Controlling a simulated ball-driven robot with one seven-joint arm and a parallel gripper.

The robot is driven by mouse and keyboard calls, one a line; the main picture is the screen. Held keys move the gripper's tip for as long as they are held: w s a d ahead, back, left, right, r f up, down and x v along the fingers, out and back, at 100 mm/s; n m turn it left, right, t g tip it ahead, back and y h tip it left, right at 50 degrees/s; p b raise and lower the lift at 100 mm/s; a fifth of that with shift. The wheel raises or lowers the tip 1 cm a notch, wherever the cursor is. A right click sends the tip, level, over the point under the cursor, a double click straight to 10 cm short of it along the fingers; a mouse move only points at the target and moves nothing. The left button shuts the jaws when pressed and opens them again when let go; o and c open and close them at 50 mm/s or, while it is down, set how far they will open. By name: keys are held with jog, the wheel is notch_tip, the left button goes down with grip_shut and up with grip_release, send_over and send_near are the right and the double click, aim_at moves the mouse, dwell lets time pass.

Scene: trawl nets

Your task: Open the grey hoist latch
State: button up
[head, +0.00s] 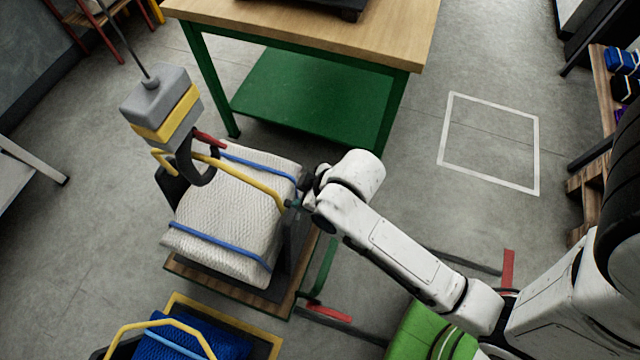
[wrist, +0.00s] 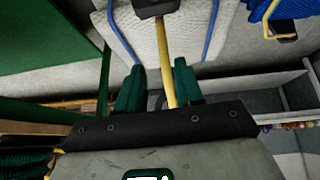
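The grey hoist block (head: 160,105) with a yellow band hangs from a cable at upper left in the head view. Below it is a dark hook (head: 201,176) with a red lever (head: 210,139) at its top. The hook is at the yellow bar (head: 250,177) over a white net bundle (head: 225,215) with blue straps. My gripper (head: 292,203) is at the right end of this bar, away from the hook and lever. In the wrist view, its green fingers (wrist: 158,88) are apart, with the yellow bar (wrist: 164,50) showing between them; whether they touch it is unclear.
The bundle sits on a wooden pallet (head: 190,275). A green-framed table (head: 300,28) stands behind. A blue bundle (head: 170,340) with a yellow handle is at the front left. A white-outlined square (head: 490,140) on the floor to the right is empty. Shelves (head: 590,185) line the right edge.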

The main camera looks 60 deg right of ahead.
jog(key=shift+m+g, duration=0.4)
jog(key=shift+g, duration=0.5)
jog(key=shift+s+d+f, duration=0.1)
jog(key=shift+s+f, duration=0.1)
jog(key=shift+s, duration=0.85)
jog(key=shift+s+f, duration=0.2)
jog(key=shift+s, duration=0.8)
jog(key=shift+s, duration=0.1)
